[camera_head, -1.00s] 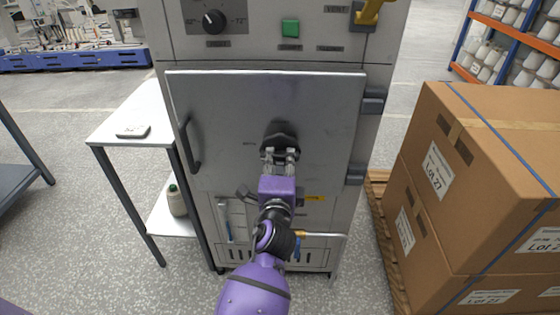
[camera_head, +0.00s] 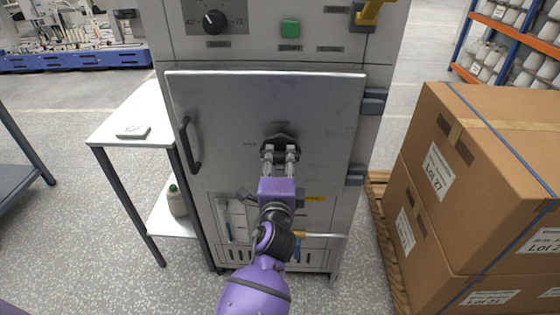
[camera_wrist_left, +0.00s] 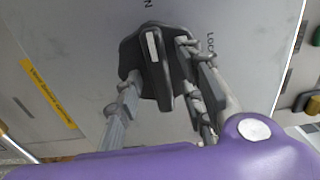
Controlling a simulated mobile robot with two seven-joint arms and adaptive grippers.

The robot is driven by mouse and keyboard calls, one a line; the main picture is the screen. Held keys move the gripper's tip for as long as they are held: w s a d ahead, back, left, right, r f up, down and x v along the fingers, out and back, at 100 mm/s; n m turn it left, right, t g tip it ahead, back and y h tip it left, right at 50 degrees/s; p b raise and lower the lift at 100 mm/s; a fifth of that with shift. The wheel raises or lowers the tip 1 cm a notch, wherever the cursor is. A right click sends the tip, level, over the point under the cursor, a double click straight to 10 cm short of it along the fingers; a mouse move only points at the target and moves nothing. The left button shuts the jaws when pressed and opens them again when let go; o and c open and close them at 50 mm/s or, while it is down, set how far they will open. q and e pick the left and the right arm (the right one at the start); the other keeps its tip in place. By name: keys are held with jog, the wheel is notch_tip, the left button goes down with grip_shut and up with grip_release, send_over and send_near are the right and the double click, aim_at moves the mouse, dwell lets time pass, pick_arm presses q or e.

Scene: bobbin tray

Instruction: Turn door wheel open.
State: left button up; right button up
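The door wheel (camera_head: 281,140) is a dark lobed knob with a raised bar, on the grey cabinet door (camera_head: 225,105). In the left wrist view the wheel (camera_wrist_left: 154,70) shows a white mark on its bar, pointing roughly towards lettering ending in "N"; "LOCK" lettering is to its right. My left gripper (camera_head: 280,153) is at the wheel. In the left wrist view its fingers (camera_wrist_left: 160,90) are spread on either side of the bar, with gaps between them and the bar. Whether they touch the wheel's rim is unclear. The door looks closed. My right gripper is out of view.
A dark handle (camera_head: 190,146) is on the door's left side, hinges (camera_head: 373,101) on its right. A white side table (camera_head: 125,118) stands left. Stacked cartons (camera_head: 480,170) on a pallet stand close on the right. Open floor lies at the left front.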

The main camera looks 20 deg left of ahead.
pick_arm(q)
jog(key=v, duration=0.7)
jog(key=shift+s, duration=0.1)
